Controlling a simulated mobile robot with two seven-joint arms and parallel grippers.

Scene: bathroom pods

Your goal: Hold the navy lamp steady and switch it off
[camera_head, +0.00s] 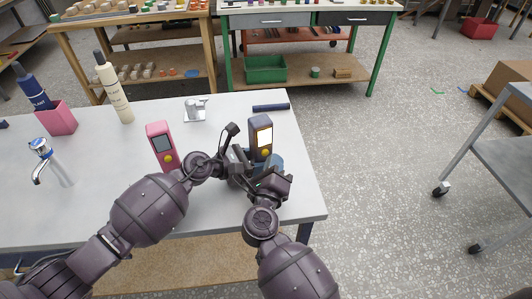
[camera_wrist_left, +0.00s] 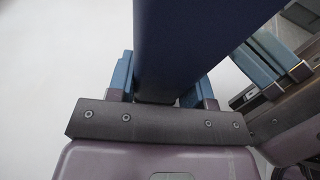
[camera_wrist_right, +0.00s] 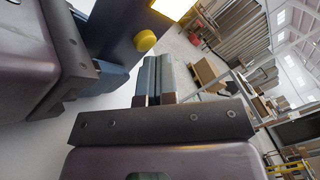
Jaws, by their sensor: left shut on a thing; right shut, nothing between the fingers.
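The navy lamp (camera_head: 261,136) stands upright near the table's right end; its panel glows pale yellow, and a yellow button sits below the panel. My left gripper (camera_head: 250,168) is shut on the lamp's lower body; the left wrist view shows the navy body (camera_wrist_left: 190,40) between its blue fingers. My right gripper (camera_head: 274,164) is shut and empty, close beside the lamp. In the right wrist view its closed fingers (camera_wrist_right: 157,68) are just below and right of the yellow button (camera_wrist_right: 144,40); whether they touch it I cannot tell.
A pink device (camera_head: 161,146) with a yellow button stands left of the lamp. Behind are a chrome fixture (camera_head: 195,109), a navy bar (camera_head: 271,107) and a cream bottle (camera_head: 115,92). A pink cup (camera_head: 57,118) and a tap (camera_head: 42,158) are farther left.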

